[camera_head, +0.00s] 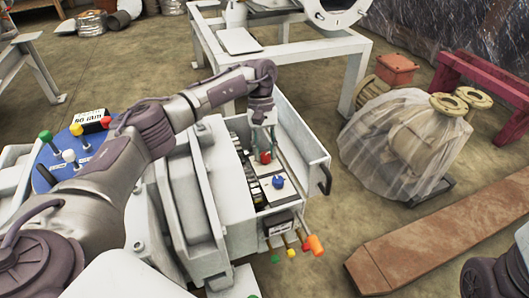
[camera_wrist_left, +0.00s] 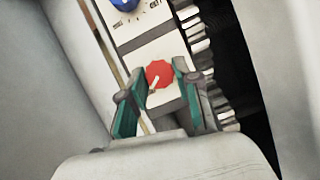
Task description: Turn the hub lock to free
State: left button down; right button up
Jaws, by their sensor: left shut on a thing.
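A red knob (camera_head: 264,157) with a white pointer stands on a pale panel inside the open drawer of the machine. It also shows in the left wrist view (camera_wrist_left: 160,74), where the pointer runs toward the lower left. My left gripper (camera_head: 264,148) reaches down into the drawer and is shut on the red knob, with one teal-padded finger on each side in the left wrist view (camera_wrist_left: 158,80). A blue knob (camera_head: 278,182) sits on the same panel; only its edge shows in the wrist view (camera_wrist_left: 125,4). I cannot read which knob is the hub lock. My right gripper is out of view.
The drawer wall (camera_head: 308,155) rises close beside the gripper. Small coloured handles (camera_head: 292,250) and an orange one (camera_head: 315,245) stick out in front. A blue round panel (camera_head: 75,150) lies left. A wrapped machine (camera_head: 405,145) and a rusty beam (camera_head: 430,235) stand right.

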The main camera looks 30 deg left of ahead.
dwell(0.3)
pick_arm(q)
jog(key=c, duration=0.8)
grip_release()
jog(key=v, duration=1.2)
